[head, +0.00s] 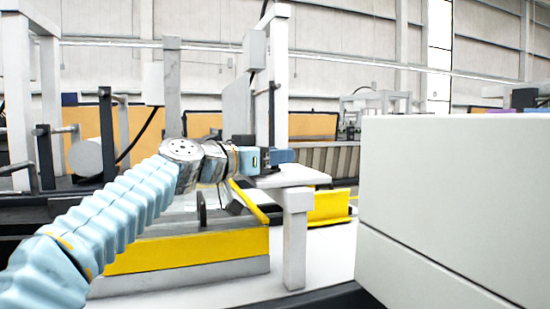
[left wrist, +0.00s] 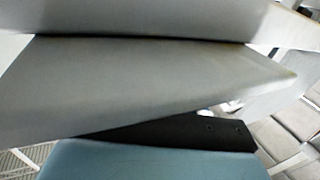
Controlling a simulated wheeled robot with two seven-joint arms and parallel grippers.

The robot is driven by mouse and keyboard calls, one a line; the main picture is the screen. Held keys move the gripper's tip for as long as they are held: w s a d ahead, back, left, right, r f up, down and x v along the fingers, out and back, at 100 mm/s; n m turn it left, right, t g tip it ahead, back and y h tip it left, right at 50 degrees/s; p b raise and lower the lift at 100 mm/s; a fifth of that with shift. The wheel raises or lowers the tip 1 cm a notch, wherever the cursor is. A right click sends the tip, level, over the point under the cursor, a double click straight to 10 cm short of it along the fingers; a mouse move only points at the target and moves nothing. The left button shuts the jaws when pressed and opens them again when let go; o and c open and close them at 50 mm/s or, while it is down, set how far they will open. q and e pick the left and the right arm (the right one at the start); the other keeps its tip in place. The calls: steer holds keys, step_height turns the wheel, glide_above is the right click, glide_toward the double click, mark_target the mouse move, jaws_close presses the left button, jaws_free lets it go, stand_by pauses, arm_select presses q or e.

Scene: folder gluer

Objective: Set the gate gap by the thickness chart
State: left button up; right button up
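My left arm reaches in from the left in the head view, and my left gripper (head: 280,157) is at the machine, just above a pale ledge on a white post (head: 296,225). Its fingers are small and edge-on there, so their opening does not show. In the left wrist view a dark part of the gripper lies close to a broad grey surface (left wrist: 150,80) that fills much of the picture; contact cannot be told. A grey upright plate (head: 237,105) stands behind the gripper. I cannot make out a thickness chart or a gap reading. My right gripper is not in view.
A large light-grey box (head: 450,200) blocks the right side of the head view. A yellow-and-grey beam (head: 190,250) runs low in front of the machine. Upright posts and a roller (head: 86,158) stand at the left.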

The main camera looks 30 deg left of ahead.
arm_select(q)
steer(key=o, duration=0.3)
steer(key=shift+s+a, duration=0.1)
steer(key=shift+s, duration=0.3)
steer(key=shift+b+v, duration=1.75)
steer(key=shift+v, duration=4.8)
